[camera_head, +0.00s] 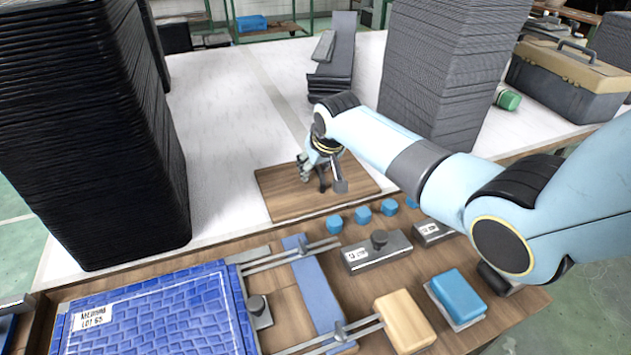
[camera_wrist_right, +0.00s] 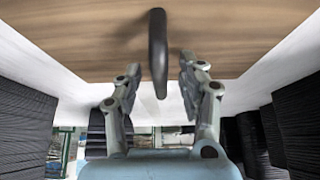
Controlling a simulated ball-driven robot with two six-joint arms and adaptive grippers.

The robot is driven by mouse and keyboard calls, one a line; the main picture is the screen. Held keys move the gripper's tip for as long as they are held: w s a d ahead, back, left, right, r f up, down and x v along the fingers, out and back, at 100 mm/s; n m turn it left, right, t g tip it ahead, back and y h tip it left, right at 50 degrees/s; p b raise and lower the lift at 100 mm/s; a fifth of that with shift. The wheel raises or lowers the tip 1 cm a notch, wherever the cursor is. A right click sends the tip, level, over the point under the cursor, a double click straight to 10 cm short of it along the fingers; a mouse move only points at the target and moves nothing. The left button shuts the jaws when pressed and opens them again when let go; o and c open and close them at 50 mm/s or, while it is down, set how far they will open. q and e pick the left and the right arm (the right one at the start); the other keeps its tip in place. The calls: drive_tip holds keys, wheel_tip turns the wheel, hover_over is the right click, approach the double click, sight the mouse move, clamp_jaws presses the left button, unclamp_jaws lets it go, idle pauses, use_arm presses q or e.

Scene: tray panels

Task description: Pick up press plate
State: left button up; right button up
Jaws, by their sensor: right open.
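The press plate, which I take to be the flat brown wooden board (camera_head: 285,198), lies on the white table in the head view, under my right gripper (camera_head: 316,172). In the right wrist view the wooden board (camera_wrist_right: 80,45) fills the top, with a dark upright handle (camera_wrist_right: 158,48) on it. My right gripper (camera_wrist_right: 158,85) is open, its two fingers on either side of the handle, with gaps visible on both sides. The gripper and wrist partly hide the handle in the head view. My left gripper is not in view.
A blue tray (camera_head: 160,315), metal rails, blue knobs, a blue block (camera_head: 458,294) and a tan block (camera_head: 404,320) occupy the front bench.

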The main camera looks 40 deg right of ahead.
drive_tip(key=c, duration=0.3)
clamp_jaws()
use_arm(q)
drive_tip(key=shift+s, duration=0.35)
use_arm(e)
drive_tip(key=shift+w+r, duration=0.1)
drive_tip(key=shift+r, duration=0.1)
